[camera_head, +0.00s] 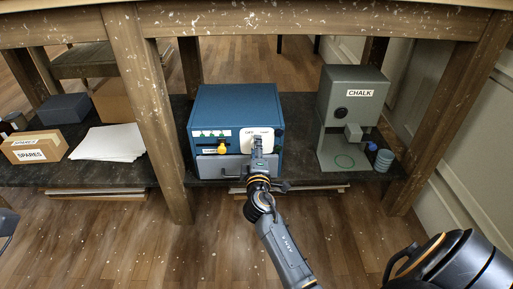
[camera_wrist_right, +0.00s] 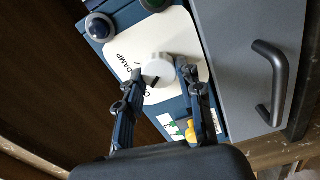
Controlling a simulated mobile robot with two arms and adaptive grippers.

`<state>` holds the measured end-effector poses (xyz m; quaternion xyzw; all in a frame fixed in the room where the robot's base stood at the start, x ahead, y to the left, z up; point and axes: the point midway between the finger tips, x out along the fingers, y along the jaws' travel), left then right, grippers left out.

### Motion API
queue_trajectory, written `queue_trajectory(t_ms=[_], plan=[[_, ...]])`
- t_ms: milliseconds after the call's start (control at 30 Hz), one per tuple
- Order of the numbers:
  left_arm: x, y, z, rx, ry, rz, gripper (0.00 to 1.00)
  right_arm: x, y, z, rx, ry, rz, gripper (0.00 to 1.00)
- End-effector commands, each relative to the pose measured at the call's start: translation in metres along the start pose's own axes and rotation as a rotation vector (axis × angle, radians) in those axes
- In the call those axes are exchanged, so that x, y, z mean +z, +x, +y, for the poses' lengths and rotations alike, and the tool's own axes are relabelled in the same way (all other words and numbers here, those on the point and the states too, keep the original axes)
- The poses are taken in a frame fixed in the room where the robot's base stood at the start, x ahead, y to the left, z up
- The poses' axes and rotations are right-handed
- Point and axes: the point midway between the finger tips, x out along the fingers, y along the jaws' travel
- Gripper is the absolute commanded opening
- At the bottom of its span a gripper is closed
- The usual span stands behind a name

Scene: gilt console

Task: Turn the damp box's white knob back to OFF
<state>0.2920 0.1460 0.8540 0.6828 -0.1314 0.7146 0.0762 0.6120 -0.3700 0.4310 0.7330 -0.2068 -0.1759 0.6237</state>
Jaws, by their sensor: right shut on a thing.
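The damp box is a blue cabinet (camera_head: 236,103) on the dark shelf under the table. Its white plate (camera_wrist_right: 178,35) carries black lettering, partly hidden, with "DAMP" readable. The round white knob (camera_wrist_right: 158,66) has a dark pointer mark near its lower edge in the right wrist view; its exact setting is unclear. My right gripper (camera_head: 258,144), also in the right wrist view (camera_wrist_right: 163,72), is shut on the knob, one finger on each side. It hides the knob in the head view. A small blue-grey piece at the head view's left edge may be my left gripper; its jaws cannot be made out.
The box also has a yellow lever (camera_head: 222,149) and a grey drawer front with a dark handle (camera_wrist_right: 270,82). A grey CHALK dispenser (camera_head: 346,112) stands right, a table leg (camera_head: 150,120) left. White paper (camera_head: 108,142) and a SPARES box (camera_head: 34,147) lie further left.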

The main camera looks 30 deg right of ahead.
Motion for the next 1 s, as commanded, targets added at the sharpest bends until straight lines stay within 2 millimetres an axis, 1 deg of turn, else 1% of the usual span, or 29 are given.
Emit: queue_trajectory(t_ms=[267, 300, 367, 400, 667, 767, 867, 1000], plan=[[0.001, -0.002, 0.000, 0.003, 0.000, -0.006, 0.48, -0.001, 0.001, 0.001, 0.003, -0.004, 0.002, 0.05], [0.001, -0.002, 0.001, 0.004, 0.000, -0.006, 0.48, -0.001, 0.001, 0.001, 0.003, -0.003, 0.002, 0.38], [0.001, -0.002, 0.001, 0.005, 0.000, -0.006, 0.48, -0.001, 0.001, 0.001, 0.003, -0.003, 0.002, 0.50], [0.001, -0.001, 0.001, 0.006, 0.000, -0.005, 0.48, -0.001, 0.001, 0.001, 0.002, -0.003, 0.002, 0.58], [0.001, 0.000, 0.000, 0.008, 0.002, -0.001, 0.48, 0.000, 0.000, 0.001, 0.001, -0.001, 0.001, 0.59], [0.001, 0.001, 0.000, 0.005, 0.003, 0.002, 0.48, 0.000, -0.004, 0.000, 0.000, -0.001, 0.001, 0.59], [0.001, 0.001, 0.000, 0.005, 0.002, 0.001, 0.48, -0.001, -0.016, -0.001, -0.002, 0.000, 0.001, 0.59], [0.001, 0.001, 0.000, 0.004, 0.002, 0.001, 0.48, -0.001, -0.040, -0.001, -0.002, 0.000, 0.002, 0.59]])
